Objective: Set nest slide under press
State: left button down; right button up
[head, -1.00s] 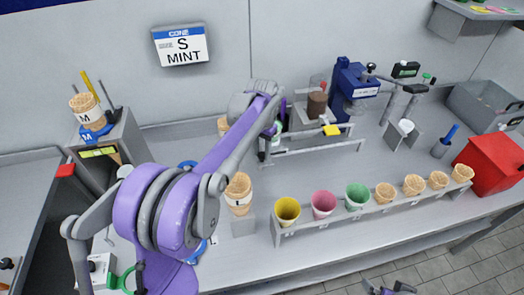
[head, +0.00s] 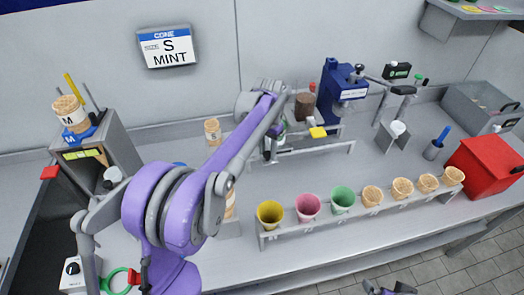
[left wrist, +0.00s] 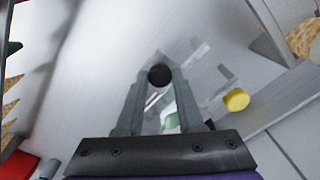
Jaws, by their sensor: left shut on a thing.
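The blue press (head: 333,92) stands at the back of the counter. In front of it is a low grey rail frame (head: 325,148) with a yellow tab (head: 318,132). A brown cylinder (head: 304,107) stands at the back, left of the press. My left gripper (head: 270,150) is at the left end of the rails, partly hidden by its own arm. In the left wrist view a round black knob (left wrist: 159,75) sits between its fingers, and the gripper is shut on it. I cannot clearly make out the slide's nest. My right gripper (head: 388,288) shows only partly at the bottom edge.
A rack of coloured cups and waffle cones (head: 300,232) runs along the counter front. A cone marked S (head: 212,132) stands left of my gripper. A red bin (head: 485,165) is at the right. A sign (head: 167,46) reads S MINT.

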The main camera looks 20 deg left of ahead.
pick_arm(q)
jog(key=w+d, duration=0.4)
jog(key=d, duration=0.1)
jog(key=shift+d+p, duration=0.25)
jog(key=shift+p, duration=0.05)
pick_arm(e)
jog(key=shift+w+a+r, duration=0.1)
jog(key=shift+w+r, duration=0.05)
jog(key=shift+r, duration=0.35)
pick_arm(q)
jog(key=shift+w, duration=0.1)
jog(key=c, duration=0.5)
grip_release()
jog(key=shift+r, duration=0.1)
notch_tip(320, 180, up, 11)
jog(key=shift+f+p, duration=0.2)
jog(key=shift+p, duration=0.15)
pick_arm(e)
jog(key=shift+w+r, duration=0.25)
jog(key=shift+r, duration=0.35)
jog(key=shift+c, duration=0.2)
